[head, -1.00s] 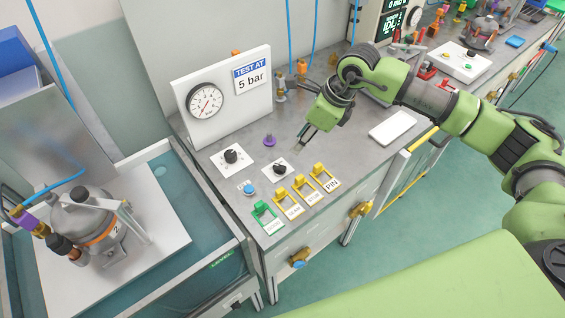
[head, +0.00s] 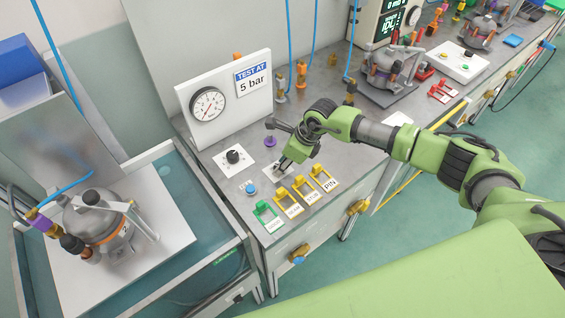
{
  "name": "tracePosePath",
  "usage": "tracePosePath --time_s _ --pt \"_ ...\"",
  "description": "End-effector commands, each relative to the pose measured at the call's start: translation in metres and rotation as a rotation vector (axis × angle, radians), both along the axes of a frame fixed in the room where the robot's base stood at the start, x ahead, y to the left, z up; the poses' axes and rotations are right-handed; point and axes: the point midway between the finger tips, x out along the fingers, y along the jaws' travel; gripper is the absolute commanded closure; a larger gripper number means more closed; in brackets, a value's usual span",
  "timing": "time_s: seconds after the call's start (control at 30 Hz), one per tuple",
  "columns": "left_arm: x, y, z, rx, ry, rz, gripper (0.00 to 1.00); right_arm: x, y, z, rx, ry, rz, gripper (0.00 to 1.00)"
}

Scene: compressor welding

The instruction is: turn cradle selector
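The left knob (head: 232,157) is in clear view. The labels on both plates are too small to read. My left gripper is not in view.
A blue button (head: 251,189), a green toggle (head: 264,211) and several yellow toggles (head: 299,186) stand in front of the knobs. A purple knob (head: 270,141) and a gauge panel (head: 228,98) stand behind. A water tank (head: 188,190) with a compressor (head: 97,222) is at left.

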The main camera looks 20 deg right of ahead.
Motion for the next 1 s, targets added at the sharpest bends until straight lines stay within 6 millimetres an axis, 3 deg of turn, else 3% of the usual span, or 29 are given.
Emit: tracePosePath --time_s 0.13,0.27,0.67,1.0 --pt "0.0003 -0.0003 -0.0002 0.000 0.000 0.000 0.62 -0.0002 0.0000 -0.0002 0.000 0.000 0.000 0.72" --pt "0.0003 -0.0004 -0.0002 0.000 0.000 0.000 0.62 -0.0002 -0.0001 0.0000 0.000 0.000 0.000 1.00" --pt "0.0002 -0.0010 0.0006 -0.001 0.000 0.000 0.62 -0.0007 0.0001 0.0003 0.000 0.000 -0.032 1.00" --pt "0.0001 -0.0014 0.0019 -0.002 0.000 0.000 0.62 -0.0023 0.0024 -0.0002 0.001 0.000 -0.241 1.00"
